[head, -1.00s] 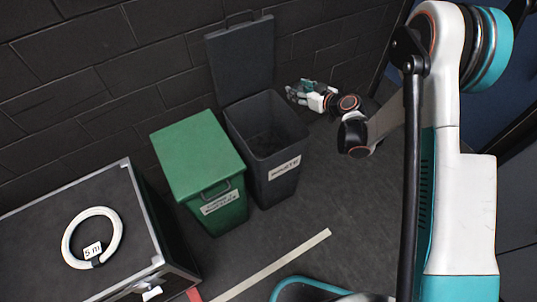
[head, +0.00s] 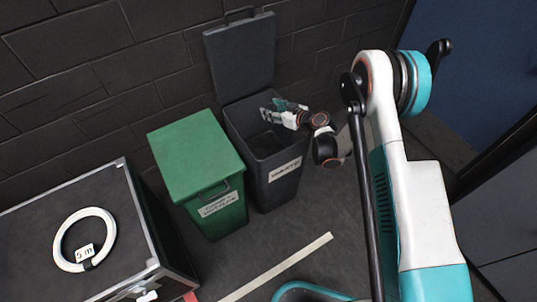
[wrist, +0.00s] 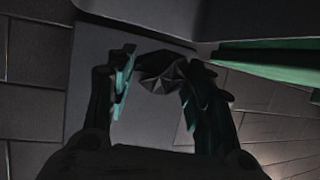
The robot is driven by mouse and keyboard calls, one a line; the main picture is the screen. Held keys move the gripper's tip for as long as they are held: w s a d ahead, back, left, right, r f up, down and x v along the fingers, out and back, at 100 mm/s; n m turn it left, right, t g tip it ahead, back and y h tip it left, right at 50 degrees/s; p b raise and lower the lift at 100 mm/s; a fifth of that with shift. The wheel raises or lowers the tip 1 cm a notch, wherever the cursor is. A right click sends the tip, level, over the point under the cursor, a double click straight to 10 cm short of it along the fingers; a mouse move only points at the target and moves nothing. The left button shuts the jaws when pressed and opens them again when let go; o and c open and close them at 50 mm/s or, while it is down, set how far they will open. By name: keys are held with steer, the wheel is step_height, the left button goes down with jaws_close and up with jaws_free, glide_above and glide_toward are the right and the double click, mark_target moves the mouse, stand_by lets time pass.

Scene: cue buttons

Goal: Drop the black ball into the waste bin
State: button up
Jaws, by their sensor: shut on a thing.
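My gripper (head: 272,109) is over the open top of the dark grey bin (head: 279,187), which has a white label on its front and its lid raised against the wall. In the wrist view my gripper (wrist: 158,82) is shut on a dark, faceted thing, the black ball (wrist: 162,71), held between the two fingers. In the head view the ball is too small and dark to make out. The label's text is too blurred to read surely.
A closed green bin (head: 196,157) stands directly left of the grey bin; its green edge also shows in the wrist view (wrist: 270,60). A black case (head: 35,235) with a white ring (head: 65,235) on top is at the lower left. A brick wall (head: 60,75) is behind.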

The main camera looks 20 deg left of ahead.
steer(key=shift+f, duration=0.65)
steer(key=o, duration=0.9)
steer(key=shift+o, duration=0.2)
steer(key=shift+r, duration=0.15)
step_height(320, 180, up, 10)
steer(key=shift+f, duration=0.1)
